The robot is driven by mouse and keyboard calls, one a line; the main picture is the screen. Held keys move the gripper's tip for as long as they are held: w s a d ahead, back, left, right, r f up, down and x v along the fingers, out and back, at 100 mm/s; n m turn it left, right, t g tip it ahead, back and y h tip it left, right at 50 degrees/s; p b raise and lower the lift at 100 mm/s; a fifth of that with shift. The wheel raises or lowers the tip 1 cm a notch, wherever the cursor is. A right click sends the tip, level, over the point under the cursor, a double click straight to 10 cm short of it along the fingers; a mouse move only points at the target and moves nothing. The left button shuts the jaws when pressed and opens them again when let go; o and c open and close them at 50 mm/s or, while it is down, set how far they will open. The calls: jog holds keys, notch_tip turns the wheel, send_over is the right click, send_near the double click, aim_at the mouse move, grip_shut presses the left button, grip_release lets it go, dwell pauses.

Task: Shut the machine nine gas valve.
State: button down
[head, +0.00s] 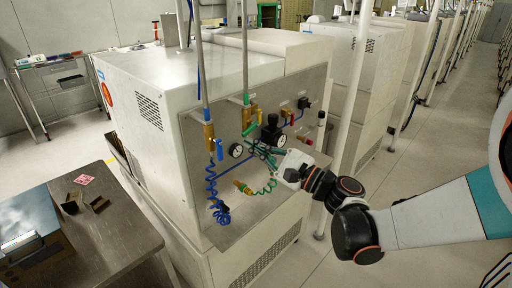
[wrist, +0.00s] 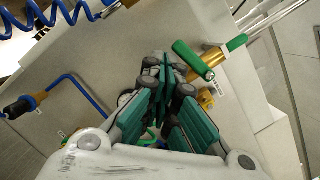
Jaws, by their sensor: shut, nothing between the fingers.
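The machine's valve panel (head: 222,190) carries several small valves; no number shows that I can read. A green-handled valve with a brass body sits under a grey pipe; its handle (head: 250,129) slants across the pipe line. In the wrist view the green handle (wrist: 193,60) also lies crosswise to the brass body (wrist: 209,60). My gripper (head: 259,146) is in front of the panel, just below and right of that handle. Its teal fingers (wrist: 167,82) are shut and empty, beside the handle in the wrist view. Whether they touch it I cannot tell.
A blue-handled valve (head: 219,149) with a blue coiled hose (head: 212,190) is left on the panel. Gauges (head: 236,150), a black regulator (head: 271,132) and a red knob (head: 308,141) crowd it. A metal table (head: 120,225) stands front left.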

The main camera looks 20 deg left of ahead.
jog(key=s+d+f, duration=0.2)
jog(key=d+f, duration=0.4)
jog(key=d, duration=0.3)
jog(key=shift+s+d+b, duration=0.15)
jog(key=shift+d+b, duration=0.15)
jog(key=shift+b, duration=0.1)
jog(key=shift+f, duration=0.1)
